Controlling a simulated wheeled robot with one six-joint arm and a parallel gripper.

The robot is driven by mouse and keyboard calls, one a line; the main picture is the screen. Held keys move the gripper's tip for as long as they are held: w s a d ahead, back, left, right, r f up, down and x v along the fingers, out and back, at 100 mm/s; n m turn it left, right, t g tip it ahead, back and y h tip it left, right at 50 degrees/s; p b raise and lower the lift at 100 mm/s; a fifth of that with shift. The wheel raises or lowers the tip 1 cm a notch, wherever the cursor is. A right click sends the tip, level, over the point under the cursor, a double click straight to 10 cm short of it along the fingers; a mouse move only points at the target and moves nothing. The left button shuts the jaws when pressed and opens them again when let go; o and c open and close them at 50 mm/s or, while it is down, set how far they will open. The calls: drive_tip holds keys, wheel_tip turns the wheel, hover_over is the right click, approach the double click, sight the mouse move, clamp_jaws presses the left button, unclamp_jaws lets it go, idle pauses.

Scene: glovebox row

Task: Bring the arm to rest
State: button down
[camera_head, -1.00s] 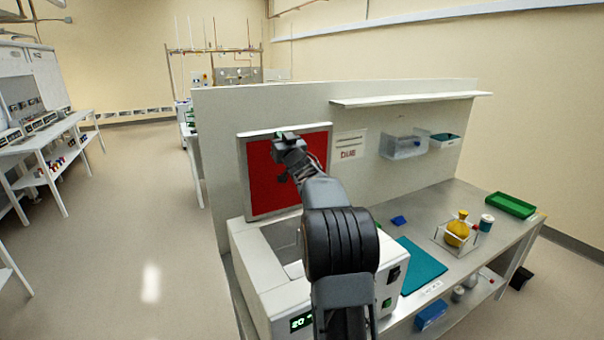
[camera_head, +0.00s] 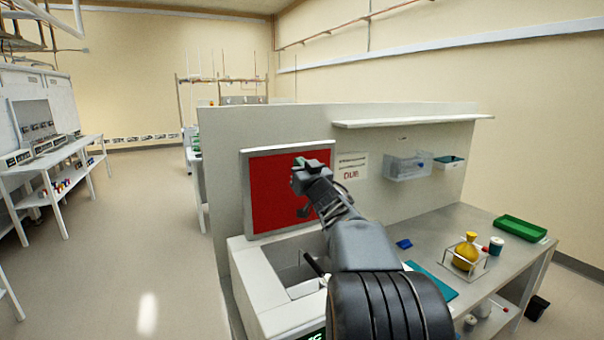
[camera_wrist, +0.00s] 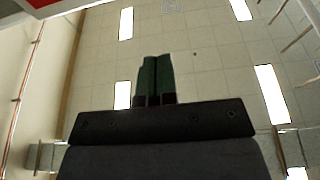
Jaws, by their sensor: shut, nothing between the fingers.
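A white device with an open well (camera_head: 262,290) stands below the arm. The bench (camera_head: 440,232) holds a teal mat (camera_head: 432,279), a yellow flask (camera_head: 466,252) in a wire holder and a green tray (camera_head: 520,228). A shelf (camera_head: 410,121) juts from the wall. Floor (camera_head: 140,230) is open at left.

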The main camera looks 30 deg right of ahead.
drive_tip(key=s+d+f+m+g+h, duration=0.1)
drive_tip(key=s+f+m+g+h, duration=0.15)
drive_tip(key=f+g, duration=0.4)
drive_tip(key=s+d+f+m+g+h, duration=0.15)
drive_tip(key=s+f+g, duration=0.25)
drive_tip(key=f, duration=0.6)
drive_tip(key=s+a+f+g+y, duration=0.1)
drive_tip(key=s+a+f, duration=0.2)
drive_tip(key=a, duration=0.1)
drive_tip(key=s+a+f+n+g+y, duration=0.1)
drive_tip(key=s+a+f+g, duration=0.1)
drive_tip(key=s+a+f, duration=0.1)
drive_tip(key=s+a+f+n+g+y, duration=0.1)
drive_tip(key=s+a+f+g, duration=0.1)
drive_tip(key=a, duration=0.4)
drive_tip(key=shift+s+a+f+g+y, duration=0.2)
drive_tip(key=shift+s+f, duration=0.15)
drive_tip(key=shift+s, duration=0.25)
drive_tip(key=shift+s+a+f+g+y, duration=0.1)
drive_tip(key=shift+s+a+f, duration=0.1)
drive_tip(key=shift+s+f, duration=0.3)
drive_tip(key=s+a+n+y, duration=0.1)
drive_tip(key=s+a, duration=0.3)
drive_tip(key=a, duration=0.2)
drive_tip(key=s+a+f+n+g+y, duration=0.1)
drive_tip(key=s+a+n+y, duration=0.1)
drive_tip(key=s+a, duration=0.2)
drive_tip(key=a, duration=0.3)
drive_tip(key=shift+s+f, duration=0.25)
